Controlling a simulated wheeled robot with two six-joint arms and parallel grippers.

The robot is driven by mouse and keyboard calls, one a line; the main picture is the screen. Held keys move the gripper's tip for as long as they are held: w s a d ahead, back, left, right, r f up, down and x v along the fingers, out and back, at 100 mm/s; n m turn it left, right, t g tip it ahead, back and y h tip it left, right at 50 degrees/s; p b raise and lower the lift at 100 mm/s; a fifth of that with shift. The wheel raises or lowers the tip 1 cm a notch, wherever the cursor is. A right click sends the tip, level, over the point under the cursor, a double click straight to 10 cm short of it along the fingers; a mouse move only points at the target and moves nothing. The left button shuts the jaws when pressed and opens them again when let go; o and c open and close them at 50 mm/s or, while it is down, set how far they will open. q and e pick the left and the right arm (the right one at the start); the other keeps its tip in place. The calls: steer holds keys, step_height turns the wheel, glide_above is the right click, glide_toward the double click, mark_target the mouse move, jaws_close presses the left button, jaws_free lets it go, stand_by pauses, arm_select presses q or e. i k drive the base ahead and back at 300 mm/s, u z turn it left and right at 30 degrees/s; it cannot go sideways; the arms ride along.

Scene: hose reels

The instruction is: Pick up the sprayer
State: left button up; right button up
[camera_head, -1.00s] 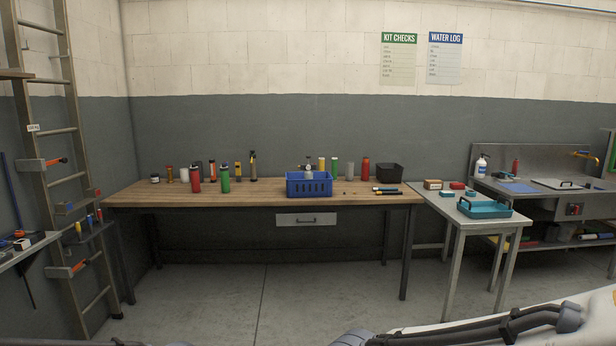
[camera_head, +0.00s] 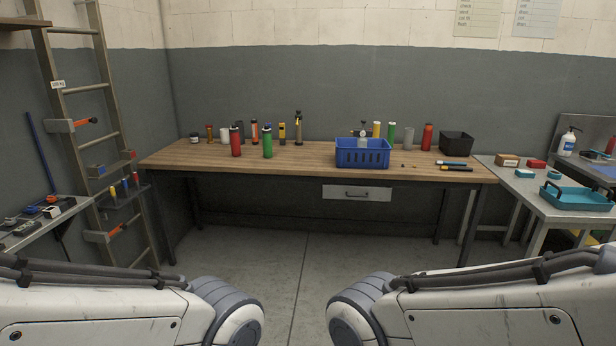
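A clear bottle with a sprayer-like grey top (camera_head: 363,131) stands in or just behind the blue basket (camera_head: 362,154) on the wooden workbench; its lower part is hidden by the basket wall. A slim dark upright item with a brass-coloured part (camera_head: 298,127) stands at the back of the bench, left of the basket; it is too small to tell if it is a sprayer. My two arms cross the bottom of the view, well short of the bench. Neither gripper shows.
The workbench (camera_head: 300,170) has clear top in front. Red (camera_head: 235,141) and green (camera_head: 267,142) bottles stand at its left, a black bin (camera_head: 456,142) at its right. A side table with a teal tray (camera_head: 576,197) adjoins at right. A ladder (camera_head: 110,130) stands left. Floor ahead is open.

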mark_target(362, 133)
steer(key=u, duration=0.1)
steer(key=i, duration=1.95)
steer(key=z, duration=0.3)
steer(key=i, duration=1.9)
steer(key=z, duration=0.25)
